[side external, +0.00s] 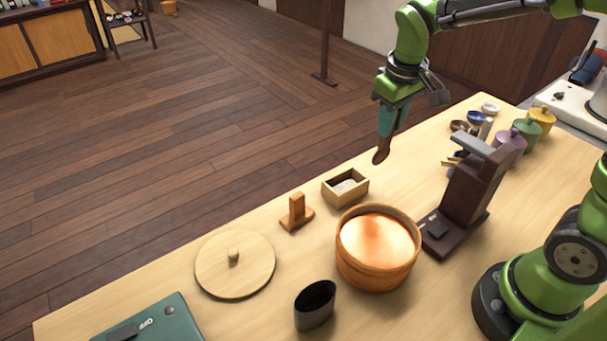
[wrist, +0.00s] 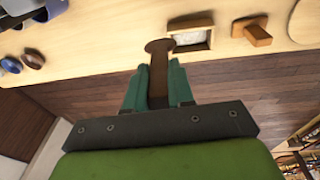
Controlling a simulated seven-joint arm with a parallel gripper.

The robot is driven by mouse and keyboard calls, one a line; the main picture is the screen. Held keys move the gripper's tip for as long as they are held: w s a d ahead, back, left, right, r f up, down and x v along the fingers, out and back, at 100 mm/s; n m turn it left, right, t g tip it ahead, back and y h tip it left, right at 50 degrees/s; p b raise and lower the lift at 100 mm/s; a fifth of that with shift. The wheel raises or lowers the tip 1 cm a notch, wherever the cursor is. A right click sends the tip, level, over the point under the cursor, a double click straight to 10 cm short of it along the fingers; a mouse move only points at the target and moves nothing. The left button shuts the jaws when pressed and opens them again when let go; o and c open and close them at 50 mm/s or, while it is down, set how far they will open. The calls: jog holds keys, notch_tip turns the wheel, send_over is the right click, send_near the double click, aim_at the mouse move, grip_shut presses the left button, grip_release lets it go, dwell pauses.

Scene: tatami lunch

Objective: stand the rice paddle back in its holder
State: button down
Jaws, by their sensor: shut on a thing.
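My gripper (side external: 390,122) is shut on the dark brown rice paddle (side external: 381,153) and holds it in the air above the far edge of the table. The paddle hangs below the teal fingers, slightly tilted, with its rounded end down. In the wrist view the paddle (wrist: 158,72) sits between the two fingers (wrist: 156,88), its round end past the fingertips. A black oval open cup (side external: 315,305), which looks like the holder, stands upright near the front of the table, well apart from the paddle. Its inside is dark and looks empty. It is not visible in the wrist view.
A small wooden box with white contents (side external: 345,187), a wooden stand (side external: 297,213), a round lid (side external: 235,264) and a round wooden tub (side external: 378,246) lie between. A tall dark brown appliance (side external: 465,200) stands at right. Several pots and bowls are behind it.

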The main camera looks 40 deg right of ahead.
jog(key=shift+s+a+r+g, duration=0.25)
jog(key=shift+s+a+r, duration=0.45)
jog(key=shift+s+a, duration=2.9)
jog(key=shift+s+a+r+g, duration=0.3)
jog(key=shift+s+a+r, duration=0.6)
jog(key=shift+a, duration=5.15)
jog(key=shift+s+a+r+g, duration=0.25)
jog(key=shift+s+a+r, duration=0.3)
jog(key=shift+s+a, duration=3.1)
notch_tip(320, 180, down, 11)
jog(key=w+a, duration=0.2)
jog(key=shift+w+a+y, duration=0.2)
jog(key=shift+w+y, duration=0.05)
jog(key=shift+y, duration=0.15)
jog(key=shift+f, duration=0.45)
